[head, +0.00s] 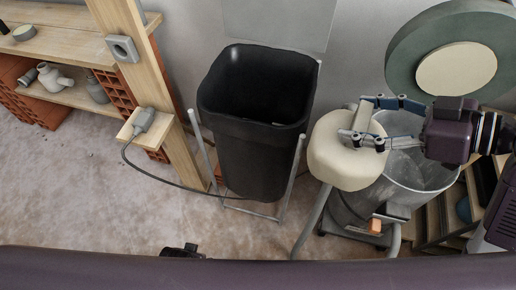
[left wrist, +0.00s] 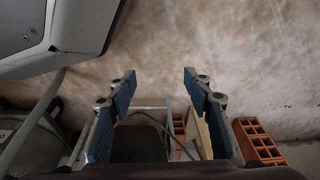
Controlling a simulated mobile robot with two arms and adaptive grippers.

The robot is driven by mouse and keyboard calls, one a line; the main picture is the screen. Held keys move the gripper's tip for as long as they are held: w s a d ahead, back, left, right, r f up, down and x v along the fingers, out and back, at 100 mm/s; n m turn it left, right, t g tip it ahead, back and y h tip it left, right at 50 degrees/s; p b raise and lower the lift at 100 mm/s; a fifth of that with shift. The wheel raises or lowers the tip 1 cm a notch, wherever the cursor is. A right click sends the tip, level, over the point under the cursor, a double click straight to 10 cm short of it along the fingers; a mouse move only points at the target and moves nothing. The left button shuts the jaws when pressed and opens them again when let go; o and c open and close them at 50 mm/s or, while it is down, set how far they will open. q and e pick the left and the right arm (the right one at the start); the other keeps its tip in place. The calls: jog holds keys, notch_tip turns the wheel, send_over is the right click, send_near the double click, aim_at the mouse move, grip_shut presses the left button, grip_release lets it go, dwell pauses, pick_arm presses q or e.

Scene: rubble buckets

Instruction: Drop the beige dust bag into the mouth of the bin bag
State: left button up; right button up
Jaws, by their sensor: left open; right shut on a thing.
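The beige dust bag (head: 338,160) is a pale, rounded, puffy bag. In the head view my right gripper (head: 358,120), coming in from the right, is shut on its upper part. The bag hangs in the air right of the bin bag and overlaps the near-left side of a metal bucket. The black bin bag (head: 255,155) stands upright in a thin metal frame, with its wide mouth open upward. The bag is apart from that mouth. My left gripper (left wrist: 160,80) is open and empty in the left wrist view, above the floor.
Wooden shelves (head: 75,45) with bricks and pipe fittings stand at the left. A post holds a plug with a cable (head: 150,175) trailing to the bin frame.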

pick_arm(q)
jog(key=shift+d, duration=0.3)
pick_arm(e)
jog(key=shift+d, duration=0.1)
